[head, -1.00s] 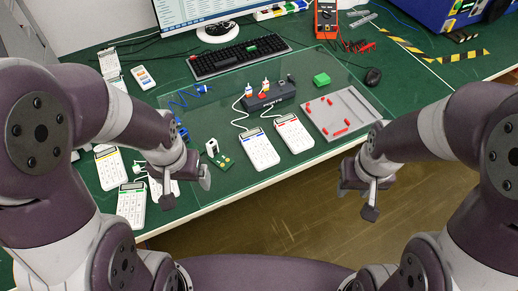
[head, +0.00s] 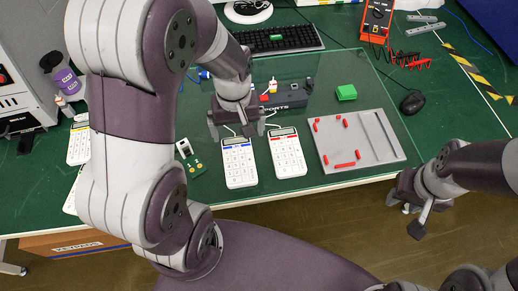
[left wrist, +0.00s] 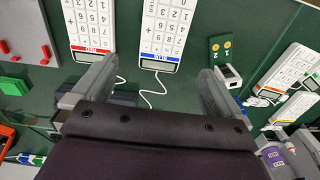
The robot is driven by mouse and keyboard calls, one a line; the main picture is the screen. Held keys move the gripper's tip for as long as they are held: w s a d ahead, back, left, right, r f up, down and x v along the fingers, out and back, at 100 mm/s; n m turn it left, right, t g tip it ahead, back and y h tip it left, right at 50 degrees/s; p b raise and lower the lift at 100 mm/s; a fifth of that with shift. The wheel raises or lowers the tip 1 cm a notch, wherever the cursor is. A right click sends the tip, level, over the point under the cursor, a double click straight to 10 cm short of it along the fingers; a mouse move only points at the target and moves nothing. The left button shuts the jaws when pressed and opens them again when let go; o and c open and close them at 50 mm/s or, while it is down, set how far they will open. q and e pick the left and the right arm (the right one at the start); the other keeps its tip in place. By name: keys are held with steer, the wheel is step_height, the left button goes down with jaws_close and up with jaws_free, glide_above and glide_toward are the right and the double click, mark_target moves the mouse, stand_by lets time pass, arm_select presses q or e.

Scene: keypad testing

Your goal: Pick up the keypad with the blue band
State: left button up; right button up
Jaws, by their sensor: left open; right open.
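The keypad with the blue band (head: 239,164) lies flat on the glass mat, white with a blue strip below its display. In the left wrist view it (left wrist: 167,28) lies ahead of the fingers, its cable running down between them. My left gripper (head: 239,128) is open and empty above the table at the keypad's far, display end; its spread fingers (left wrist: 155,88) frame that end without visible contact. My right gripper (head: 415,210) is open and empty, off the front edge of the table at right.
A red-band keypad (head: 287,155) lies close to the right of the blue one. A small green board (head: 192,162) lies to its left. Behind are the black ports box (head: 290,100) and a green block (head: 346,92). A grey tray (head: 385,150) with red pieces is at right.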

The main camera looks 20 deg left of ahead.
arm_select(q)
step_height(320, 180, down, 3)
steer(key=s+a, duration=0.1)
steer(key=s, duration=0.1)
steer(key=b, duration=0.1)
glide_above(239, 160)
step_height(239, 160, down, 4)
steer(key=shift+w+f, duration=0.1)
steer(key=shift+f, duration=0.15)
steer(key=f, duration=0.2)
steer(key=f+b, duration=0.1)
steer(key=f, duration=0.1)
steer(key=shift+s+a+f, duration=0.1)
steer(key=shift+s, duration=0.15)
steer(key=shift+w+f, duration=0.2)
steer(key=shift+f, duration=0.25)
steer(key=shift+s+r, duration=0.1)
steer(key=shift+c, duration=1.2)
steer(key=c, duration=0.7)
steer(key=shift+o, duration=0.2)
arm_select(e)
steer(key=shift+s+a+f, duration=0.2)
steer(key=shift+f, duration=0.25)
steer(key=shift+s+a+f, duration=0.15)
steer(key=shift+s+f, duration=0.05)
steer(key=shift+f, duration=0.2)
arm_select(q)
steer(key=shift+r, duration=0.1)
